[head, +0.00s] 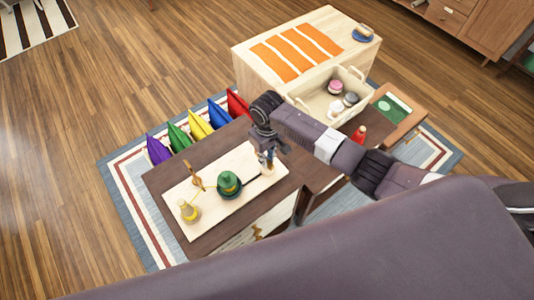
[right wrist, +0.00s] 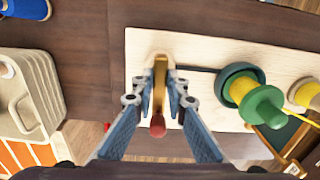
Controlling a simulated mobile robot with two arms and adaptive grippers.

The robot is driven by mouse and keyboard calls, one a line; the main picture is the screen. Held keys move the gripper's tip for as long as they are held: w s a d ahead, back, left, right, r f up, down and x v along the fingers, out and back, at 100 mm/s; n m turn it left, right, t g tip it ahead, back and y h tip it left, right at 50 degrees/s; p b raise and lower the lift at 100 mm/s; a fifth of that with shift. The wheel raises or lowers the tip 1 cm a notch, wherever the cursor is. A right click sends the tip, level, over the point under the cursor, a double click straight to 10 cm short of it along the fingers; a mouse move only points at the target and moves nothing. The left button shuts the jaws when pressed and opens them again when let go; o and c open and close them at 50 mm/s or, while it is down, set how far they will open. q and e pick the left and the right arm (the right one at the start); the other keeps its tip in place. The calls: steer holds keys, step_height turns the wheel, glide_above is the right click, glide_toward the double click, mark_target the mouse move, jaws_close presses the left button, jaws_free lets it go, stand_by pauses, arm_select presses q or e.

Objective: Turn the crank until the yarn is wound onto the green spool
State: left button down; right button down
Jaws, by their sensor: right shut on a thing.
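A pale board (head: 190,230) lies on the dark brown table. On it the green spool (head: 229,182) stands upright; it also shows in the right wrist view (right wrist: 265,106), with yellow between its green flanges. A yellow yarn cone (head: 189,212) stands at the board's left end, and a yellow strand runs from that side to the green spool. My right gripper (head: 267,157) is over the board's right end. In the right wrist view its two fingers (right wrist: 161,92) close on the crank handle (right wrist: 158,124), wooden with a red end. A dark crank rod leads toward the green spool. My left gripper is not in view.
A wooden guide (head: 197,178) stands beside the strand. Several coloured cushions (head: 200,124) line the table's far side.

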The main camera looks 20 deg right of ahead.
steer(key=m+p, duration=0.3)
steer(key=shift+r+m, duration=0.25)
steer(key=shift+m, duration=0.15)
steer(key=m+p, duration=0.2)
steer(key=m, duration=0.1)
steer(key=shift+a+f+m, duration=0.1)
steer(key=shift+m, duration=0.2)
steer(key=m, duration=0.2)
steer(key=shift+f+m, duration=0.1)
steer(key=shift+m, duration=0.2)
steer(key=shift+w+m, duration=0.1)
steer(key=shift+m, duration=1.9)
steer(key=c, duration=1.9)
jaws_free()
steer(key=shift+c, duration=0.2)
